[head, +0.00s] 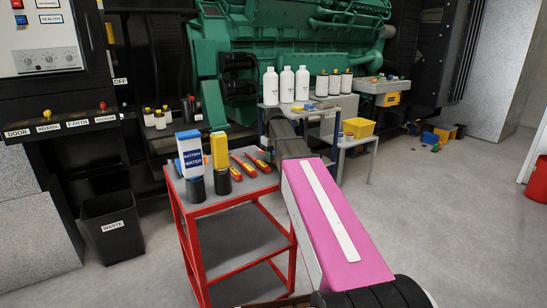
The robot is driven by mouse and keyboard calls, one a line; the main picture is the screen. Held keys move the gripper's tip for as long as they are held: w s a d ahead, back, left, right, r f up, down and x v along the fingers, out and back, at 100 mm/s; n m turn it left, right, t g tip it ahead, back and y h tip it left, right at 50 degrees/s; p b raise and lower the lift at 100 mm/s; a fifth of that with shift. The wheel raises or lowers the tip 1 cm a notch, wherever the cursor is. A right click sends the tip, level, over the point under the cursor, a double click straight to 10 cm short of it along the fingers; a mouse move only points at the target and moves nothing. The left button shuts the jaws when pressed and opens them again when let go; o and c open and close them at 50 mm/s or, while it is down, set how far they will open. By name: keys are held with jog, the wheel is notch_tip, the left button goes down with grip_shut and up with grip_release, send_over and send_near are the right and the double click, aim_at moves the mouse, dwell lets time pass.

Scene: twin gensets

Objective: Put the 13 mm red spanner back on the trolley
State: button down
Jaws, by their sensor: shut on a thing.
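The red trolley (247,184) with a grey top stands just left of my pink arm. On its top are several red and yellow handled tools (243,166), lying side by side near the back right edge. I cannot make out a 13 mm red spanner among them or elsewhere. My arm runs from the lower right up toward the trolley's back right corner and covers part of that side. My gripper is not visible; the arm's far end is dark, and I cannot see any fingers or anything held.
A battery water bottle (190,152) and a yellow-topped container (220,150) stand on the trolley's left. A waste bin (112,228) is on the floor at left. Behind are a bench with white bottles (286,85), a yellow bin (358,127) and the green genset (285,40).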

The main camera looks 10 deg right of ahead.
jog(key=shift+f, duration=0.5)
jog(key=c, duration=0.7)
grip_release()
jog(key=shift+c, duration=0.2)
jog(key=shift+r, duration=3.5)
